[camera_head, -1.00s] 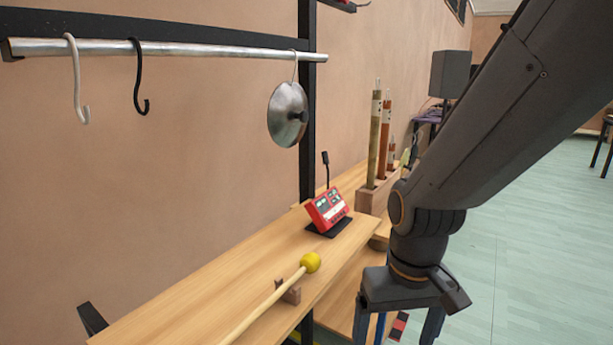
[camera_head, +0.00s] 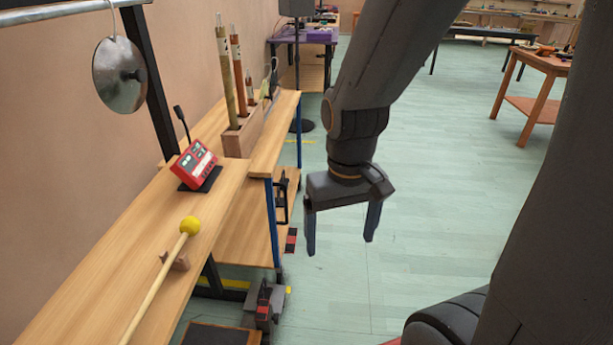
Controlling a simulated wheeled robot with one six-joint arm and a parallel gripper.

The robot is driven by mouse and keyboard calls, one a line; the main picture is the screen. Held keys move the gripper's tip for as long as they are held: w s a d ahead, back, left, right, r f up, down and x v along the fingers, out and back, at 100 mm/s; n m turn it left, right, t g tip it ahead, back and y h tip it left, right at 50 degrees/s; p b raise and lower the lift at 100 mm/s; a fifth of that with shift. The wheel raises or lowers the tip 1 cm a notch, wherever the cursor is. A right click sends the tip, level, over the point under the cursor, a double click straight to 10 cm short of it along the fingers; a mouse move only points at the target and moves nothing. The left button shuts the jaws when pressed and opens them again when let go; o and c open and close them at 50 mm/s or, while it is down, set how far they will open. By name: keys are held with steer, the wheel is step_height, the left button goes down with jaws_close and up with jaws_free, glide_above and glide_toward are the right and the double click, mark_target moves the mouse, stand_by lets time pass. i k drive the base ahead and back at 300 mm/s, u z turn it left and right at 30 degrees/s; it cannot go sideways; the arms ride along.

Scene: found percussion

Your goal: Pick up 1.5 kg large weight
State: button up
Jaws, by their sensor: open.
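My gripper (camera_head: 340,243) hangs with its two blue-tipped fingers pointing down and apart, open and empty. In the picture it is over the green floor, to the right of the wooden workbench. I cannot make out a thing that is clearly the 1.5 kg large weight. A dark grey object with red parts (camera_head: 264,306) is low beside the bench, below and left of my gripper; it is too small to tell what it is.
The wooden bench (camera_head: 110,255) holds a yellow-headed mallet (camera_head: 190,226), a red device (camera_head: 193,161) and a wooden tube holder (camera_head: 242,138). A metal lid (camera_head: 112,75) hangs from a rail above. An orange table (camera_head: 543,65) stands far right. The middle floor is clear.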

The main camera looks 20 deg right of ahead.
mark_target(285, 180)
steer(key=z, duration=0.15)
steer(key=k, duration=0.65)
steer(key=z, duration=0.65)
steer(key=i, duration=1.35)
steer(key=z, duration=0.8)
steer(key=i, duration=1.95)
steer(key=u, duration=0.3)
steer(key=i, duration=1.35)
steer(key=u, duration=1.75)
steer(key=i, duration=0.95)
steer(key=u, duration=0.75)
